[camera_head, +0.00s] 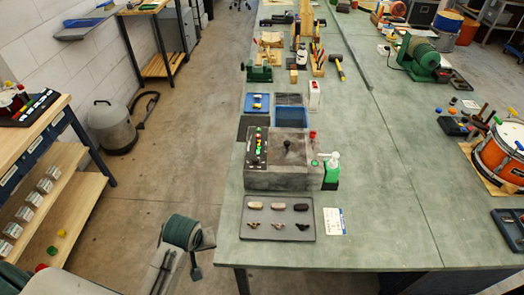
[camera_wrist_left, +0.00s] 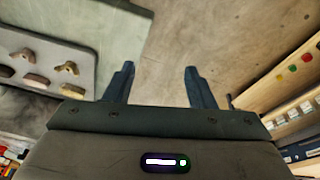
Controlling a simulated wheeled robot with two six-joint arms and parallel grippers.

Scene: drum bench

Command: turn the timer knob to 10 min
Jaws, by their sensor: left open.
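A grey box-shaped machine (camera_head: 283,178) stands on the green bench, left of its middle. A black knob-like part (camera_head: 287,146) sticks up from its top. A dark panel (camera_head: 257,147) with several green, yellow and red buttons lies along its left side. I cannot tell which part is the timer knob, and no minute marks are readable. My left gripper (camera_wrist_left: 158,82) is open and empty in the left wrist view, with floor between its fingers. In the head view my left arm is low, off the bench's left edge and apart from the machine. My right gripper is out of view.
A grey tray (camera_head: 279,234) with several small pieces lies in front of the machine. A green-and-white bottle (camera_head: 332,170) stands at its right. A blue bin (camera_head: 290,115) is behind it. The bench's left edge lies between my arm and the machine. The bench's middle is clear.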

